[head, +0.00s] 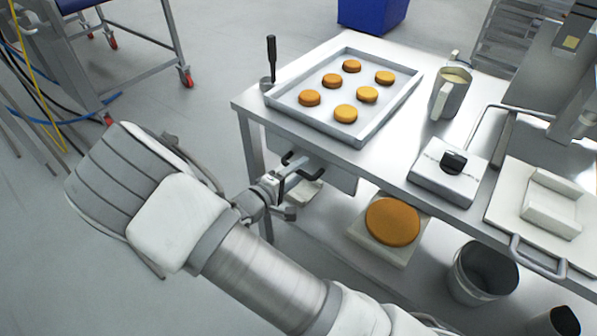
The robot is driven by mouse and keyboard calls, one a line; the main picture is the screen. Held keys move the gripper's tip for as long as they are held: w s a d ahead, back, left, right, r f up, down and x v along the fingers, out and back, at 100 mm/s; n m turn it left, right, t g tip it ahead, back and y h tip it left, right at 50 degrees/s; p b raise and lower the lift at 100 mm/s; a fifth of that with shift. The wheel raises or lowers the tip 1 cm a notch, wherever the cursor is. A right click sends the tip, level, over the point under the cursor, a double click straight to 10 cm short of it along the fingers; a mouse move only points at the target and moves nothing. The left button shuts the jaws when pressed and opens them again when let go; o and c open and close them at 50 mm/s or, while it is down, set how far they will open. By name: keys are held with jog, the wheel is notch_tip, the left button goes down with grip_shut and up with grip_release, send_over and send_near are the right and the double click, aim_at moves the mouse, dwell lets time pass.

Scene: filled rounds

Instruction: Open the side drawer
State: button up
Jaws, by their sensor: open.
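The side drawer (338,178) is a grey panel under the near-left edge of the steel table. It appears closed. A dark handle (290,158) shows on its front, partly covered by my gripper. My gripper (299,190) is open, at the drawer front and close to the handle. I cannot tell whether its fingers are around the handle or only beside it, or whether they touch it.
The steel table (405,178) carries a tray (361,136) of several orange-brown rounds, a metal jug (450,95), and a small box with a black knob (449,168). A lower shelf holds a large round (393,221) and a bucket (482,272).

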grip_shut()
dwell(1.4)
